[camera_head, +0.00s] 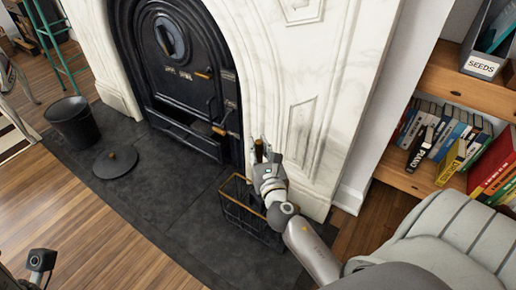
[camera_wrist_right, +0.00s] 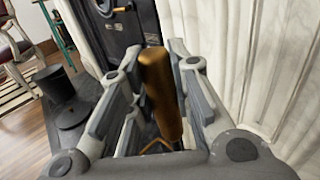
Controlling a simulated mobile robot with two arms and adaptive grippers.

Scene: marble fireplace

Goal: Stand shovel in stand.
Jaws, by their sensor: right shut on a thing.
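My right gripper (camera_head: 262,158) is shut on a brown-gold handle (camera_wrist_right: 160,85), which looks like the shovel's grip. The handle stands roughly upright between the fingers in the right wrist view, and its tip shows in the head view. The shovel's lower part is hidden by the gripper and arm. A black wire basket with a gold rim, likely the stand (camera_head: 233,212), is on the dark hearth just below and left of the gripper. I cannot tell whether the shovel is inside it. Only a small part of my left arm shows at the bottom left.
The marble fireplace (camera_head: 315,75) rises close behind the gripper, with its black iron door (camera_head: 180,75) on the left. A black bucket (camera_head: 72,124) and round lid (camera_head: 115,162) are on the left hearth.

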